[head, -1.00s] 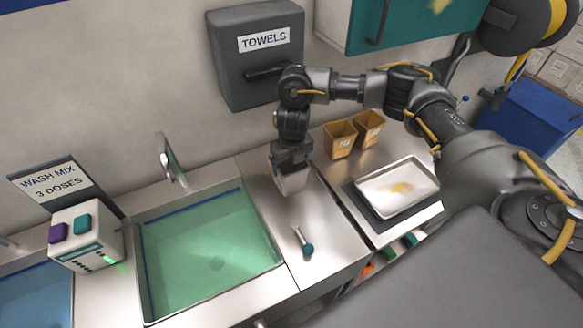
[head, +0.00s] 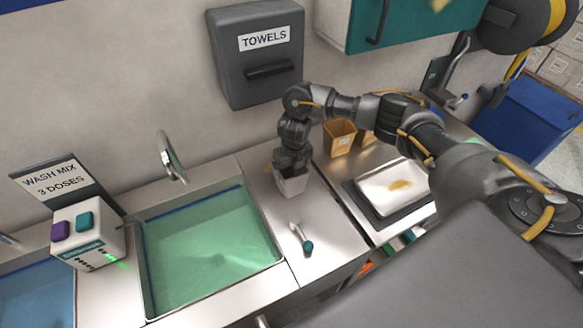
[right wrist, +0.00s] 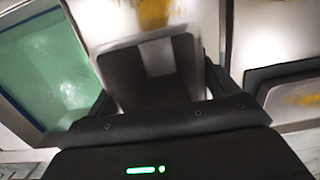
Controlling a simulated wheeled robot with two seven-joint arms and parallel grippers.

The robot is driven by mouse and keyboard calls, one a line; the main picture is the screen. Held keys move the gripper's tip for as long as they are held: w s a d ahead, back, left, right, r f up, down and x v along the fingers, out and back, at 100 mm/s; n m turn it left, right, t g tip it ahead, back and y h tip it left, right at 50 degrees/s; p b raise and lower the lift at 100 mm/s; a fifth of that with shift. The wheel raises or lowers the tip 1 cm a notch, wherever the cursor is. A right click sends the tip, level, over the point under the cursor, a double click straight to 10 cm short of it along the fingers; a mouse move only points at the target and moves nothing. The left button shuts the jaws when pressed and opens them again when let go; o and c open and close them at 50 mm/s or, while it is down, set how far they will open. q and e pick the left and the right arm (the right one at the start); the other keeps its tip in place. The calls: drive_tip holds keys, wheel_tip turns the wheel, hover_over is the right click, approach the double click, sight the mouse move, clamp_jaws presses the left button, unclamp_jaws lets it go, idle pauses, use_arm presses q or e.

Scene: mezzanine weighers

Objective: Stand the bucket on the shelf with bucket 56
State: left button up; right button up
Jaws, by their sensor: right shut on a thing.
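My right gripper (head: 291,163) is shut on a small pale grey bucket (head: 291,186), over or on the steel counter beside the green basin. I cannot tell whether the bucket touches the counter. In the right wrist view the bucket (right wrist: 155,60) shows between the fingers, blurred, with a yellow-brown stain near the top. Two tan buckets (head: 340,138) stand on the steel top near the wall; my arm partly hides the second one (head: 365,137). Their labels are too small to read. No shelf marked 56 can be made out. My left gripper is out of view.
The basin (head: 148,285) of green liquid lies left of the gripper. A teal-tipped tool (head: 302,239) lies on the counter in front. A stained white tray (head: 392,186) sits on a dark base to the right. A towel dispenser (head: 258,55) hangs behind.

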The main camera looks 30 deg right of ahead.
drive_tip(key=shift+f, duration=0.1)
drive_tip(key=o, duration=1)
drive_tip(key=shift+f, duration=0.1)
drive_tip(key=shift+c, duration=0.2)
drive_tip(key=shift+o, duration=1.2)
